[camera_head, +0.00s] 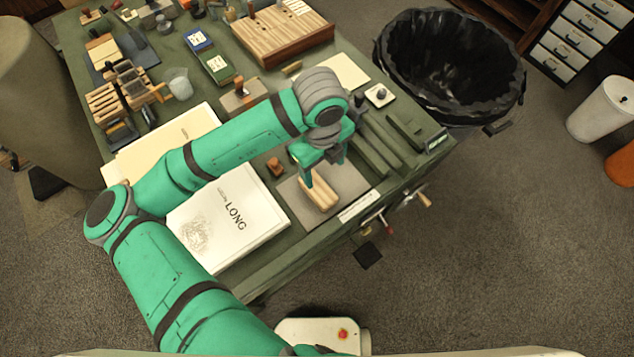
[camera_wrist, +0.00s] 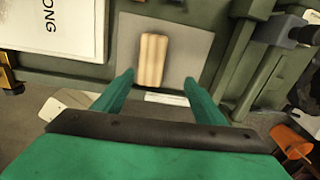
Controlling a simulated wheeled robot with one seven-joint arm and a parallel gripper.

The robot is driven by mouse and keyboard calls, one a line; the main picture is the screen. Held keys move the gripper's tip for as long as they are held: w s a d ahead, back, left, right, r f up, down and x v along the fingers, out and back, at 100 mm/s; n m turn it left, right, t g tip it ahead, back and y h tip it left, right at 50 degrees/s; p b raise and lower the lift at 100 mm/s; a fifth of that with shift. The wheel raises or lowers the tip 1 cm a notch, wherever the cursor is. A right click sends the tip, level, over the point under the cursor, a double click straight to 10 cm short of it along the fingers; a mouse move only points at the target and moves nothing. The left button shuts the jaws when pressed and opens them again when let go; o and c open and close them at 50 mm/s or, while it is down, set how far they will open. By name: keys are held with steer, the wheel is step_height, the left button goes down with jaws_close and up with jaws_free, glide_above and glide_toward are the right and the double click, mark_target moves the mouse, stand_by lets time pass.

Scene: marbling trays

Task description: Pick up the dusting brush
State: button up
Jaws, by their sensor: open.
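A pale striped wooden block, apparently the back of the dusting brush (camera_head: 319,196), lies on a grey mat (camera_head: 352,180) near the bench's front edge. No bristles show. In the wrist view the brush (camera_wrist: 152,60) lies upright in the picture, just beyond and between my fingers. My gripper (camera_head: 323,170) is above the brush, pointing down, and partly covers it in the head view. In the wrist view my gripper (camera_wrist: 158,78) is open, with one finger on each side and nothing held.
A white book marked LONG (camera_head: 228,218) lies left of the mat. A small brown wooden knob (camera_head: 275,166) stands behind the mat. Dark green bars (camera_head: 372,145) lie to the right. A black-lined bin (camera_head: 450,65) stands beyond the bench's right end.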

mark_target(318, 188)
steer(key=shift+a+f+y, duration=0.15)
steer(key=shift+a+y, duration=0.15)
steer(key=shift+a, duration=0.3)
steer(key=f, duration=0.5)
steer(key=shift+s+a+f, duration=0.2)
steer(key=shift+s+a, duration=0.05)
steer(key=shift+a, duration=0.1)
steer(key=shift+s+d+f, duration=0.1)
steer(key=shift+d+f, duration=0.05)
steer(key=shift+f, duration=1.15)
steer(key=shift+s+d+f, duration=0.1)
steer(key=shift+d+f, duration=0.05)
steer(key=shift+f, duration=1.15)
steer(key=shift+w, duration=0.1)
steer(key=shift+c, duration=0.6)
steer(key=c, duration=1)
